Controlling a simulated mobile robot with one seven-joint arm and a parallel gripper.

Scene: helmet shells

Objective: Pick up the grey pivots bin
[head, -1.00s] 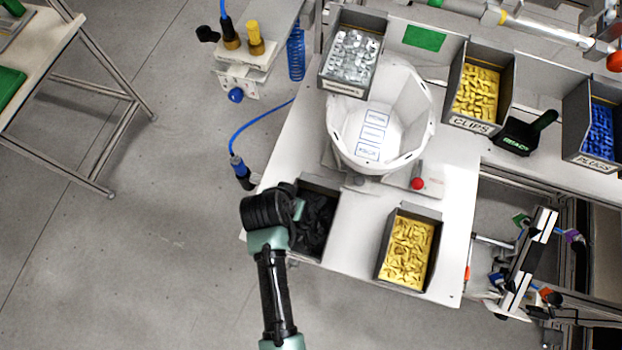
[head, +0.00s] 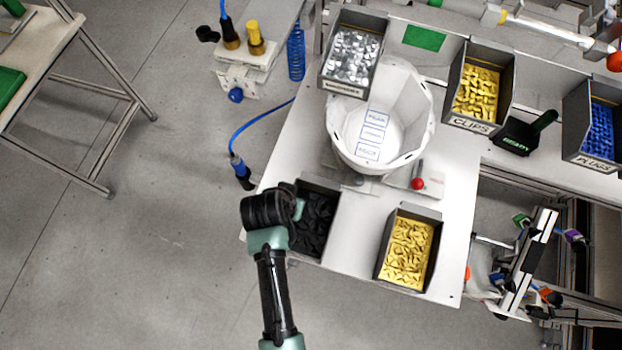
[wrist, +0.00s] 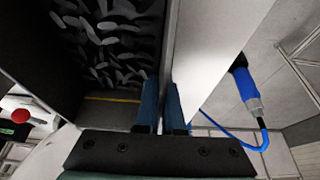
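A grey bin (head: 321,185) full of dark parts stands at the near left corner of the white table; I take it for the pivots bin, as no label on it is readable. My gripper (head: 298,209) is at its left side, and my wrist covers part of that side. In the wrist view the bin (wrist: 168,40) shows from above with its dark parts inside. The two blue fingers of my gripper (wrist: 162,105) are close together, one on each side of the bin's thin wall, and look closed on it. The fingertips are partly hidden.
A grey bin of yellow parts (head: 436,244) stands to the right. A white helmet shell (head: 415,120) and a bin of metal parts (head: 325,85) are behind. A blue hose (head: 243,135) with a connector (head: 241,172) hangs off the table's left edge. Open floor lies left.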

